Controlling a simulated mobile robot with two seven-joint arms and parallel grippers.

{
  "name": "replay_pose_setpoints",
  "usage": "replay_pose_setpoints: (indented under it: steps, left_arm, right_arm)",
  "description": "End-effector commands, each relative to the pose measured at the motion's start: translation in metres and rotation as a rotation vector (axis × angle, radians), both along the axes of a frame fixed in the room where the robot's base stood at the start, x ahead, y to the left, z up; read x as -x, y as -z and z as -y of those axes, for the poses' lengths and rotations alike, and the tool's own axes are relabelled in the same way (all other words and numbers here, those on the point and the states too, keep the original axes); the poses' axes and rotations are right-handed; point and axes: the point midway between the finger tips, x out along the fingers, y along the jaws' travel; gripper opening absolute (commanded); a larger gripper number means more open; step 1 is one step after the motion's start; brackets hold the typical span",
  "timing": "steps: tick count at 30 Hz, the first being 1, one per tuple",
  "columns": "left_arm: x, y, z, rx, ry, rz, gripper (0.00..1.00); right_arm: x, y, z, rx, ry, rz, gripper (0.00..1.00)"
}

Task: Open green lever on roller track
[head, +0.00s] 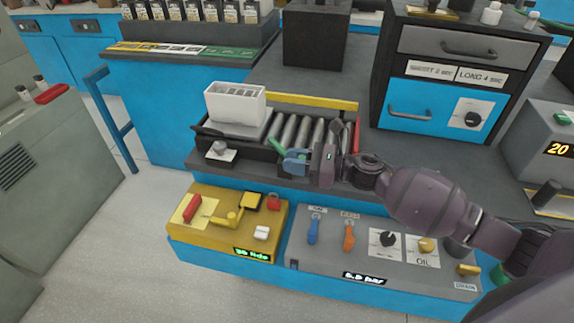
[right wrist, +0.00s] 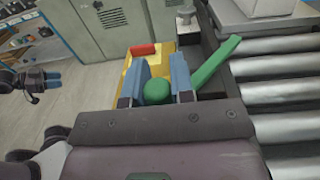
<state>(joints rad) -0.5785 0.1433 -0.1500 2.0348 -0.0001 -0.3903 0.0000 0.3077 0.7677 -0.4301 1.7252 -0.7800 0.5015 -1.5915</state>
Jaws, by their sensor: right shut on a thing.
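The green lever (head: 276,146) is on the front edge of the roller track (head: 310,127), and its bar slants in the head view. In the right wrist view the lever's bar (right wrist: 216,62) runs beside the rollers, and its round green knob (right wrist: 157,91) is between the blue fingers. My right gripper (head: 292,160) is shut on the lever at the knob; it also shows in the right wrist view (right wrist: 158,88). My left gripper is outside the head view. A dark gripper-like part, apparently my left gripper (right wrist: 38,82), shows at the left of the right wrist view, too small to read.
A white box (head: 235,104) stands at the track's left end. A yellow panel (head: 224,222) and a grey panel (head: 378,262) with knobs and levers lie below the track. A dark cabinet with drawers (head: 445,75) stands at the back right.

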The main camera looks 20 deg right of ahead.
Motion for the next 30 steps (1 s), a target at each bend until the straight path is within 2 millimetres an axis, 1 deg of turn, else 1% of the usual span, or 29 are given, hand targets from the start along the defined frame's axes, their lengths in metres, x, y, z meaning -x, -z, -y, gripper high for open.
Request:
replay_pose_setpoints:
  steps: [1,6,12,25,26,30]
  left_arm:
    - [-0.0015,0.0056,0.0010,0.000,0.004,-0.001,0.43]
    - [-0.0037,0.0111,0.0020,0.000,0.008,-0.007,0.43]
    - [-0.0060,0.0106,0.0020,-0.004,0.013,-0.005,0.43]
    - [-0.0050,0.0112,0.0014,-0.005,0.014,-0.006,0.43]
    - [-0.0047,0.0115,0.0013,-0.005,0.014,-0.007,0.43]
    - [-0.0032,0.0124,0.0012,-0.004,0.012,-0.010,0.43]
  right_arm:
    - [-0.0001,0.0080,0.0016,0.001,-0.026,-0.008,0.00]
    - [0.0000,0.0057,0.0049,-0.001,-0.090,-0.007,0.00]
    - [-0.0002,0.0022,0.0066,-0.001,-0.127,-0.003,0.00]
    - [-0.0003,0.0000,0.0069,-0.001,-0.133,0.000,0.00]
    - [-0.0003,0.0000,0.0070,-0.001,-0.132,0.000,0.27]
    - [-0.0004,-0.0001,0.0069,-0.001,-0.132,0.000,0.48]
